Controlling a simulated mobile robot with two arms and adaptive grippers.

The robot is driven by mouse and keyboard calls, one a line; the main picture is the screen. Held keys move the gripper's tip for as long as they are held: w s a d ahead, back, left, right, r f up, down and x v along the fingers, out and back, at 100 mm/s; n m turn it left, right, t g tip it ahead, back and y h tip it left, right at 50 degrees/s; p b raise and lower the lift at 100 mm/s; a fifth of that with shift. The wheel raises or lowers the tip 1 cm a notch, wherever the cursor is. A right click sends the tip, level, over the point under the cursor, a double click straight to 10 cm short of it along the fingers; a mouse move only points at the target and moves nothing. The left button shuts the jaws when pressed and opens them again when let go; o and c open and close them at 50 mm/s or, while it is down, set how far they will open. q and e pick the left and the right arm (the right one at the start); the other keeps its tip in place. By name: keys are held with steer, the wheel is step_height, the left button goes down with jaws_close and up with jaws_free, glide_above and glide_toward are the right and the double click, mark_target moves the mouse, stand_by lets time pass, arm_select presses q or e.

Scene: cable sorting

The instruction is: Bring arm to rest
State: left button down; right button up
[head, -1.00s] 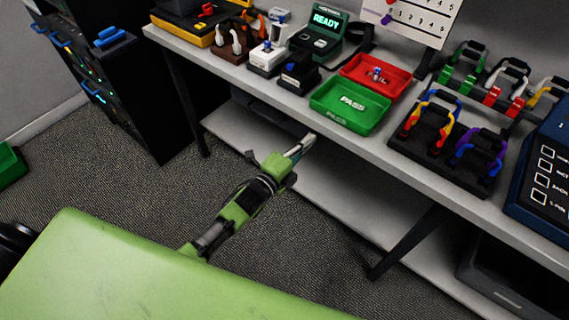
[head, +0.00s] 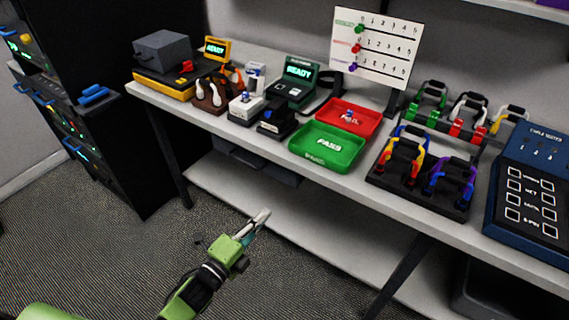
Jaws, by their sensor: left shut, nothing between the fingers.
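My left gripper (head: 258,220) is shut and empty. It hangs in front of the workbench (head: 225,131), below the level of its top, over the lower shelf's front edge, and touches nothing that I can see. Its green and black arm comes in from the bottom left. My right gripper is not in view. On the bench, the green PASS tray (head: 309,163) looks empty. The red FAIL tray (head: 366,129) behind it holds a small item.
Cables hang on a rack (head: 376,171) at the right, beside a blue tester (head: 507,231). Several devices stand on the bench's left half. A black cabinet (head: 112,165) stands at the left. A counter board (head: 395,68) stands behind the trays. The lower shelf (head: 215,180) has free room.

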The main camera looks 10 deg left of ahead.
arm_select(q)
steer(key=s+a+f+n+g+y, duration=0.2)
steer(key=s+f+n, duration=0.15)
steer(key=f, duration=0.55)
steer(key=s+a+f+n+g+y, duration=0.1)
steer(key=s+a+f+n+g, duration=0.3)
steer(key=f, duration=0.6)
steer(key=s+d+f+n+g+y, duration=0.1)
steer(key=s+f+n+y, duration=0.15)
steer(key=s+f, duration=0.45)
steer(key=s+f+n+g, duration=0.3)
steer(key=s+f, duration=0.3)
steer(key=s, duration=0.4)
steer(key=s+f+n+g, duration=0.3)
steer(key=s+f, duration=0.3)
steer(key=s, duration=0.4)
steer(key=s+f+n+g+p, duration=0.1)
steer(key=s+f+n+g, duration=0.2)
steer(key=s+f, duration=0.4)
steer(key=s, duration=0.3)
steer(key=shift+a+n+y, duration=0.3)
steer(key=shift+a+y, duration=0.05)
steer(key=shift+a, duration=0.05)
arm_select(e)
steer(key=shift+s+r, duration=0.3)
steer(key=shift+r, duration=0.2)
arm_select(q)
steer(key=shift+w, duration=0.1)
